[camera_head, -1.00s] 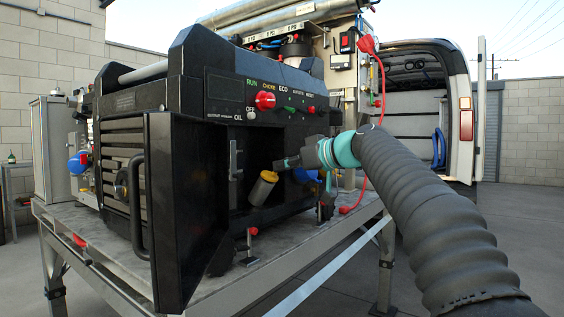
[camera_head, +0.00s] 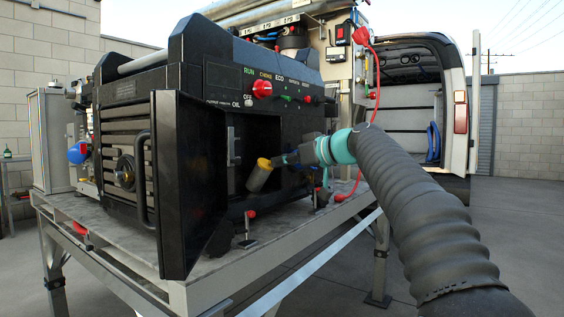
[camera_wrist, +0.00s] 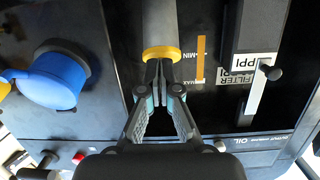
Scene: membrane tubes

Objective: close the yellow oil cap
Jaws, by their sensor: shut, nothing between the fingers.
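The yellow oil cap (camera_head: 264,163) sits at the upper end of a slanted, pale cylindrical neck (camera_head: 257,181) in the machine's dark open bay. In the wrist view the cap (camera_wrist: 162,54) shows as a yellow band at the near end of the grey neck (camera_wrist: 159,22). My gripper (camera_head: 275,161) reaches in from the right, against or very close to the cap. In the wrist view my gripper (camera_wrist: 161,72) is shut and empty, its fingertips at the cap's near edge. I cannot tell whether they touch it. The cap's seating is not clear.
The black generator (camera_head: 130,110) stands on a metal table (camera_head: 110,222). Its open door panel (camera_head: 187,180) stands left of the bay. Dipstick-like handles and a "FILTER" label (camera_wrist: 243,90) lie right.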

